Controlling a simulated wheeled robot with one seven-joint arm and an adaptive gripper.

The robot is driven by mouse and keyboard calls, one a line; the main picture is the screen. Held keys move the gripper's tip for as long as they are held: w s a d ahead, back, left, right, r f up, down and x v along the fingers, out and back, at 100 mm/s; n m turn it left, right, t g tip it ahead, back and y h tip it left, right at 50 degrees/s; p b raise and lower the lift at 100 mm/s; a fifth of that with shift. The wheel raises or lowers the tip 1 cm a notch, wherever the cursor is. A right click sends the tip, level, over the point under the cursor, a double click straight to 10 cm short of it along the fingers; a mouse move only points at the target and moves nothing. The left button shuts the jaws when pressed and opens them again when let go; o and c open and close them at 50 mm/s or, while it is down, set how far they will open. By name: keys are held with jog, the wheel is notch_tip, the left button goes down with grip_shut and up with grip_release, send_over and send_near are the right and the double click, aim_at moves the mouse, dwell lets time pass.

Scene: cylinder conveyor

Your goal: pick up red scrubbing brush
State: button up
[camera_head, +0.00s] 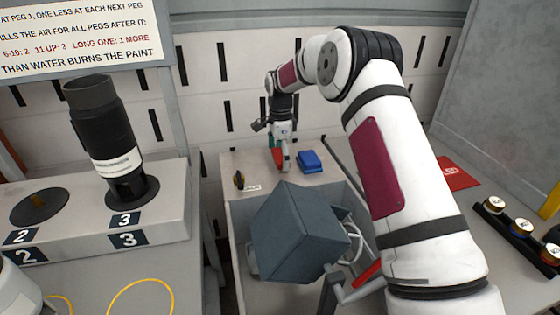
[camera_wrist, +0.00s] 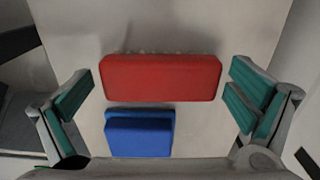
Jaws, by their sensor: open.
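The red scrubbing brush (camera_wrist: 162,78) lies on a pale surface, centred between my gripper's fingers in the wrist view, with bristles showing faintly along its far edge. My gripper (camera_wrist: 166,98) is open, its teal pads to the left and right of the brush and apart from it. In the head view my gripper (camera_head: 278,156) is low over the back of the worktop, and the red brush (camera_head: 283,160) shows partly behind it. Whether the fingers are level with the brush is hard to tell.
A blue block (camera_head: 309,161) lies right beside the brush. A small dark and yellow item (camera_head: 239,180) stands to the left. A large grey box (camera_head: 290,235) is in front. A black cylinder (camera_head: 101,125) stands on a peg at the left.

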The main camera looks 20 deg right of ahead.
aim_at(280, 155)
jog(key=shift+c, duration=0.2)
jog(key=c, duration=1)
jog(key=shift+c, duration=0.2)
notch_tip(280, 155, up, 10)
jog(key=shift+f+p, duration=0.1)
jog(key=shift+p, duration=0.35)
jog(key=shift+o, duration=1.2)
jog(key=shift+c, duration=0.5)
